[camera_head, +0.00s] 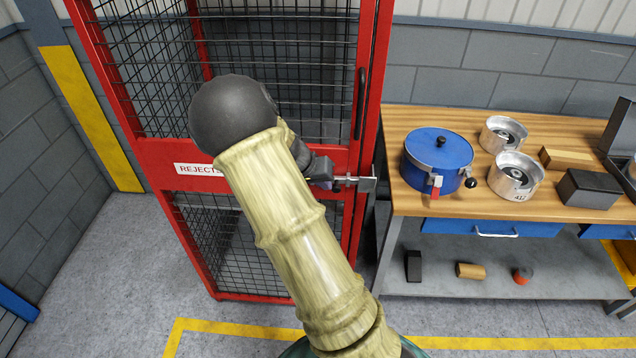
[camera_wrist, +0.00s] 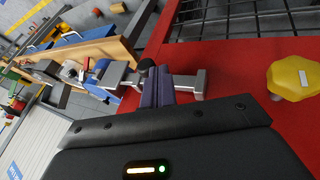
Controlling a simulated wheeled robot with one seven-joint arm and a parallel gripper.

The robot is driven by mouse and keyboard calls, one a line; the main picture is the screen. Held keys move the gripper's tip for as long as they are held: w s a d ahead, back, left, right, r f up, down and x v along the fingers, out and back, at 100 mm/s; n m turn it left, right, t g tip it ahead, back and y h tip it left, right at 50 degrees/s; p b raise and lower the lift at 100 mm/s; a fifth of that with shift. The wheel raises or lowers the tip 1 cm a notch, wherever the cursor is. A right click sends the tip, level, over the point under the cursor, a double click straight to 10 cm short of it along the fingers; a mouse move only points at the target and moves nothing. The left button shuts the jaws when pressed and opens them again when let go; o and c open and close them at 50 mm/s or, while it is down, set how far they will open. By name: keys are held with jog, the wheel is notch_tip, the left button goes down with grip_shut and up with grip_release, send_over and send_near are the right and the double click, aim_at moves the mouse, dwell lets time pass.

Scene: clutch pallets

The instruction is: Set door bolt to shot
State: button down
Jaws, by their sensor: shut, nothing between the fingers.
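The red mesh door (camera_head: 160,155) of a cage labelled REJECTS is closed in the head view. Its silver bolt (camera_head: 350,181) lies across the door's right edge, near a square metal plate (camera_head: 367,185). In the wrist view the bolt (camera_wrist: 188,82) shows as a metal bar, with a dark knob (camera_wrist: 147,65) by the fingertips. My gripper (camera_wrist: 158,84) is shut, its fingers beside the knob and in front of the bolt. I cannot tell whether they touch. In the head view my gripper (camera_head: 333,180) is at the bolt's left part, and my arm hides some of the door.
A wooden-topped workbench (camera_head: 405,202) stands right of the cage, with a blue pot (camera_head: 437,160), metal parts (camera_head: 515,176) and a black block (camera_head: 588,188). A yellow knob (camera_wrist: 294,78) sits on the red door in the wrist view. A black vertical handle (camera_head: 360,103) is above the bolt.

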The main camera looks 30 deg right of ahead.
jog(key=shift+s+d, duration=0.2)
dwell(0.3)
jog(key=w+a+r, duration=0.1)
jog(key=a+r, duration=0.8)
jog(key=shift+w+r+b, duration=0.25)
jog(key=shift+b, duration=0.05)
jog(key=shift+s, duration=0.2)
